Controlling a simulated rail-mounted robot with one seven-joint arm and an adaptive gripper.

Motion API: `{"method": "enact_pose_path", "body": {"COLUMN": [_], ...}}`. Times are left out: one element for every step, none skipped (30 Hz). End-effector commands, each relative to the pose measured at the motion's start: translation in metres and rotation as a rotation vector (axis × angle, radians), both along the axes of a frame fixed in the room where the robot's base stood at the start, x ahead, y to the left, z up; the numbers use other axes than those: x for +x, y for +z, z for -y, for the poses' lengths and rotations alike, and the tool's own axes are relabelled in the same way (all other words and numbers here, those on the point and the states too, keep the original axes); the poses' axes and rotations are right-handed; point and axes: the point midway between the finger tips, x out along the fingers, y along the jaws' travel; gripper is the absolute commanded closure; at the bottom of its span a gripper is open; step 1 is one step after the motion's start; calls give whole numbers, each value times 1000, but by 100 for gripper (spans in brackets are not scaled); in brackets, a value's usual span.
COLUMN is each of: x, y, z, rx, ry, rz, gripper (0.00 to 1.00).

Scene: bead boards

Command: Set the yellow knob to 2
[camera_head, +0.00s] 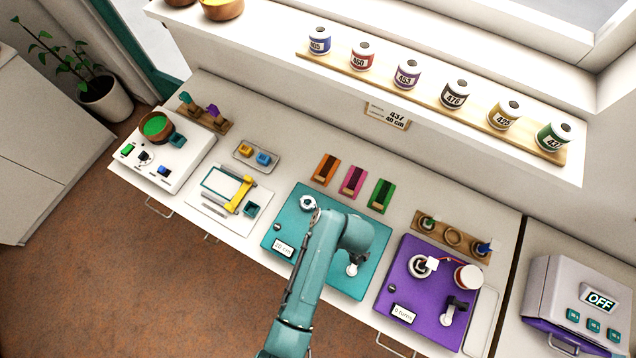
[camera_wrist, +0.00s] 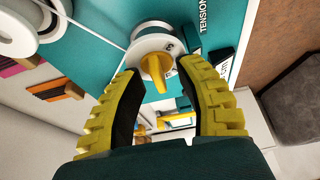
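In the camera_wrist view, the yellow knob (camera_wrist: 157,66) sits on a round white dial (camera_wrist: 152,45) on a teal panel. A digit that looks like a 3 shows on the dial beside the knob; the other marks are hidden or too small to read. My gripper (camera_wrist: 160,68) has yellow ribbed fingers with dark pads. It is open, with one fingertip on each side of the knob and visible gaps to it. In the camera_head view, my arm covers part of the teal board (camera_head: 290,222), and I cannot make out the knob or my fingertips there.
The word TENSION is printed beside the dial. A purple board (camera_head: 425,310) stands to the right of the teal one. Orange, pink and green (camera_head: 380,195) pieces lie behind it. Several labelled spools stand on a wooden shelf strip (camera_head: 430,98).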

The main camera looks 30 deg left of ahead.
Motion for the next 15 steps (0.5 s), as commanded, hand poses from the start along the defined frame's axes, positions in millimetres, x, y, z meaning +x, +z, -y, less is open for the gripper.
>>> {"method": "enact_pose_path", "body": {"x": [0,0,1,1,1,1,1,1,1,2,2,2,3,3,3], "y": [0,1,1,1,1,2,4,7,11,16,22,30,38,45,55], "z": [0,0,0,0,0,1,1,2,4,6,9,12,15,18,23], "rx": [0,0,0,0,0,0,0,1,1,1,1,1,1,1,1], "ry": [0,0,0,0,-1,-1,-1,-2,-1,-2,-4,-4,-3,-3,-4], "rz": [1,1,1,1,2,2,3,4,3,5,6,6,7,5,6], "gripper": [64,64,64,64,64,64,64,64,64,64,64,64,64,64,64]}}
